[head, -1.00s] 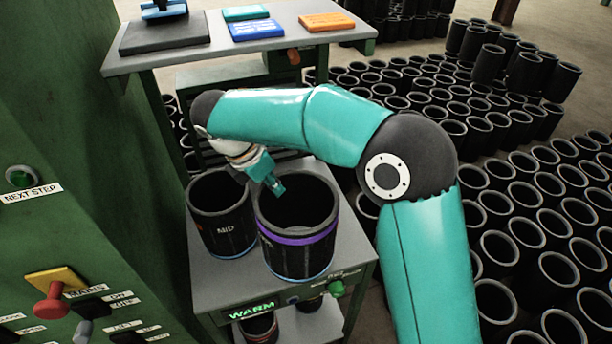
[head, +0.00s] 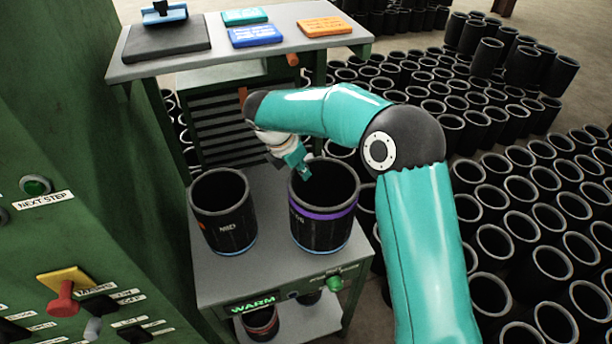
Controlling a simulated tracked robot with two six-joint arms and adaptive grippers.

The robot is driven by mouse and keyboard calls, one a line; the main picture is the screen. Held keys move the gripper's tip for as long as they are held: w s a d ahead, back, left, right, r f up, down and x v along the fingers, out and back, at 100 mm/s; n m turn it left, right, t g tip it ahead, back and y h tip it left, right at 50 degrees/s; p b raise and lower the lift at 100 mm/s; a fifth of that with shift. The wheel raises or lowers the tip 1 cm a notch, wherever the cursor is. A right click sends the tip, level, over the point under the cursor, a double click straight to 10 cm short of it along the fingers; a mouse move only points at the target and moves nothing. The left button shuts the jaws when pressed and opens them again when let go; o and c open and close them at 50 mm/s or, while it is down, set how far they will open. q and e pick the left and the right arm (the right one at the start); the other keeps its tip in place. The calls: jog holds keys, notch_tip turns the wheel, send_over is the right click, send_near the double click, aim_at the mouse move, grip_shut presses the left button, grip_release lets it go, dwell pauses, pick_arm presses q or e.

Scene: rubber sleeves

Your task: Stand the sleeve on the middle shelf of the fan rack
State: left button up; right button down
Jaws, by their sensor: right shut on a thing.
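A black sleeve with a purple band (head: 322,232) and a thin blue line at its base is upright over the right part of the rack's grey middle shelf (head: 272,275). My right gripper (head: 306,174) is shut on the left of its rim, with a fingertip inside its mouth. I cannot tell whether its base touches the shelf. Another black sleeve, marked MID (head: 225,222), stands upright on the same shelf to the left, with a clear gap between the two. My left gripper is not in view.
The upper shelf (head: 280,52) holds a dark pad and several coloured blocks. A lit WARM sign (head: 252,303) and a green knob (head: 334,283) are on the middle shelf's front edge. A green control panel (head: 85,200) stands at left. Many sleeves (head: 490,290) fill the floor at right.

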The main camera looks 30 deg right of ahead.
aim_at(309, 189)
jog(key=x, duration=0.1)
jog(key=p+x, duration=0.1)
jog(key=x, duration=0.1)
jog(key=shift+a+f, duration=0.25)
jog(key=shift+a, duration=0.05)
jog(key=c, duration=1.7)
grip_release()
jog(key=shift+f, duration=0.15)
jog(key=o, duration=0.4)
jog(key=shift+a, duration=0.1)
